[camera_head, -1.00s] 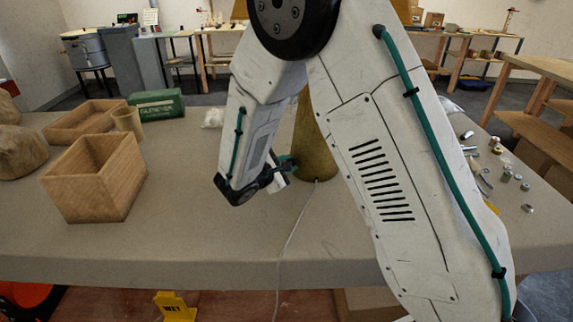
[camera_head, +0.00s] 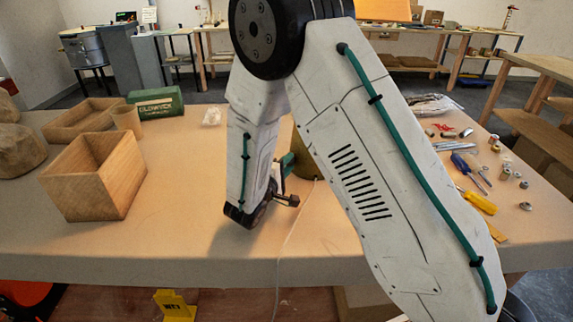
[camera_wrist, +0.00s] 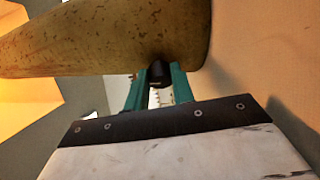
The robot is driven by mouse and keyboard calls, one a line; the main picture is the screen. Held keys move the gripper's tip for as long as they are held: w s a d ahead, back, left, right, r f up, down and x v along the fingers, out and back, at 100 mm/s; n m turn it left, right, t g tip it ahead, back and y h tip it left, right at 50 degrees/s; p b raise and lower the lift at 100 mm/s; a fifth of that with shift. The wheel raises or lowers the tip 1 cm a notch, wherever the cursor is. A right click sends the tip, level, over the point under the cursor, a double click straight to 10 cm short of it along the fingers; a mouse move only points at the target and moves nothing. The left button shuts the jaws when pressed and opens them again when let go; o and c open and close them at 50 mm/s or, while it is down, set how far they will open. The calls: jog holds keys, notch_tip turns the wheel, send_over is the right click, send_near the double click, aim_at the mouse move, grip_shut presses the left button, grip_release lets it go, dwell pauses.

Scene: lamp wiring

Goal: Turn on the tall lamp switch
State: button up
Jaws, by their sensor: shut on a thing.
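The tall lamp's tapered olive-brown body (camera_head: 303,168) stands on the table, mostly hidden behind my arm in the head view. Its shade (camera_head: 383,10) glows orange at the top edge. In the wrist view the lamp body (camera_wrist: 120,38) lies across the top, with a bright yellow-orange area (camera_wrist: 22,105) at the left. A dark round switch knob (camera_wrist: 159,74) sticks out of the body low down. My gripper (camera_wrist: 158,80) has its teal fingers on either side of the knob, shut on it. In the head view my gripper (camera_head: 287,162) is partly hidden beside the lamp base.
Screwdrivers (camera_head: 478,203) and small metal parts lie on the right. A thin cord (camera_head: 290,235) runs over the table's front edge.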

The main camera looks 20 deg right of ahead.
jog(key=shift+f+m, duration=0.1)
jog(key=shift+m, duration=0.3)
jog(key=o, duration=1)
jog(key=shift+v, duration=3.95)
jog(key=shift+f, duration=0.1)
